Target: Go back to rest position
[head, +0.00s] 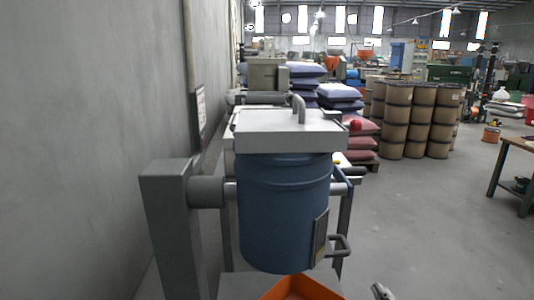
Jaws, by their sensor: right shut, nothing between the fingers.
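My right gripper (381,291) shows only as a small grey tip at the bottom edge, right of centre. It is shut and empty, apart from the blue drum and to the right of the orange tray. The rest of my right arm is out of the picture. My left gripper is not in view.
A blue drum (283,215) with a grey lid (285,133) hangs close in front, beside a grey post (170,230). An orange tray (293,288) lies below. A table (517,160) stands at right. Open floor (430,220) lies between. A wall (90,130) closes the left.

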